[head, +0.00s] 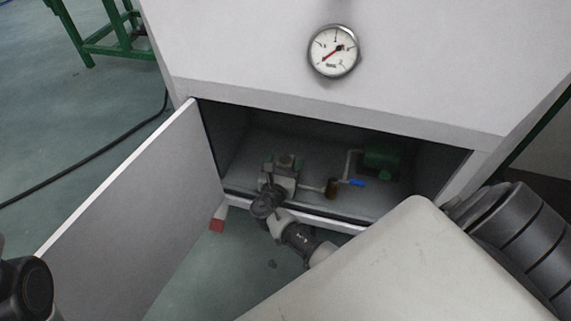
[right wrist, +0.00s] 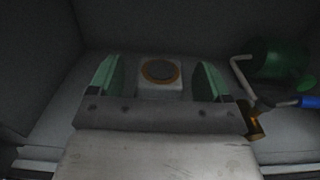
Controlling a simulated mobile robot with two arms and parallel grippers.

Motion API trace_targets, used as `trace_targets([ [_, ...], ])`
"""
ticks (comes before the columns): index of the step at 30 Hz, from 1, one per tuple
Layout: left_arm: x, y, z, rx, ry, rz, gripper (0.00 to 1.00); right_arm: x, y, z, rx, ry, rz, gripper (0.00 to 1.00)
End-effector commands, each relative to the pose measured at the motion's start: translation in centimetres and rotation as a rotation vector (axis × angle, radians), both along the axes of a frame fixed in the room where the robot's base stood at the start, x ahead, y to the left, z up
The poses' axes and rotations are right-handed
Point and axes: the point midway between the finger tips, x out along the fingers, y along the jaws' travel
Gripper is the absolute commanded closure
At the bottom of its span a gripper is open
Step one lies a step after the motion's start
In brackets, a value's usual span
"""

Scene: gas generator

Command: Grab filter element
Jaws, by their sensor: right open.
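The filter element seems to be the pale block with a dark round top and an orange ring (right wrist: 160,73), seen in the right wrist view inside the cabinet. My right gripper (right wrist: 157,64) is open, with one green-faced finger on each side of the block in that view. A gap shows between each finger and the block, and I cannot tell how far ahead the block is. In the head view my right gripper (head: 284,164) reaches into the open cabinet and largely hides the block. My left gripper is out of view.
The cabinet door (head: 130,225) stands open at the left. To the right inside are a green cylinder (head: 382,158), a brass fitting (head: 332,187) and a blue handle (head: 356,183) on pipes. A round gauge (head: 333,51) is on the front panel above the opening.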

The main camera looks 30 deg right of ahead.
Motion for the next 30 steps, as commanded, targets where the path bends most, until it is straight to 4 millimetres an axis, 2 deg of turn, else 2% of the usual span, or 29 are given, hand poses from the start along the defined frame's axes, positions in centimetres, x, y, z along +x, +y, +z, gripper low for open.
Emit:
trace_targets([
  [3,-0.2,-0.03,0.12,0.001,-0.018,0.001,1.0,0.68,-0.88,-0.12,0.0,0.0,-0.002,0.21],
  [11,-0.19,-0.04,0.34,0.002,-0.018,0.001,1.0,0.8,-0.99,0.05,0.001,0.001,-0.001,0.23],
  [21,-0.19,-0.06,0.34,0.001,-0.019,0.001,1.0,0.77,-0.96,0.03,0.001,0.001,-0.001,0.75],
  [22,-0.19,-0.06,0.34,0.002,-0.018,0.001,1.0,0.78,-0.96,0.07,0.0,0.0,-0.001,0.77],
  [30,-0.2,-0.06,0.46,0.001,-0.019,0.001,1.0,0.78,-0.95,0.2,0.0,0.0,-0.001,0.77],
])
